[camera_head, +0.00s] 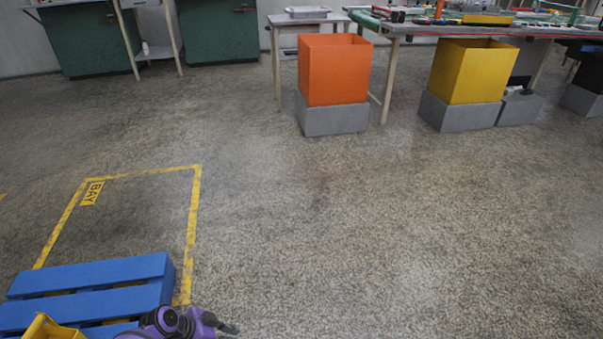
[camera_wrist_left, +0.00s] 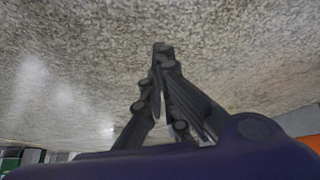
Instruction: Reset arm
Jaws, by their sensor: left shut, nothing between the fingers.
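My left gripper (camera_head: 232,329) shows at the bottom edge of the head view, at the end of my purple arm, just right of a blue pallet. In the left wrist view its dark fingers (camera_wrist_left: 163,52) come together at the tips, shut and empty, with bare floor behind them. Most of the arm is cut off by the frame. My right gripper is in neither view. No hoses show.
The blue pallet (camera_head: 88,293) lies lower left with part of a yellow container (camera_head: 48,328) at its edge, near yellow BAY floor tape (camera_head: 194,215). An orange bin (camera_head: 333,72) and a yellow bin (camera_head: 466,72) stand by a workbench (camera_head: 500,30). The middle floor is clear.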

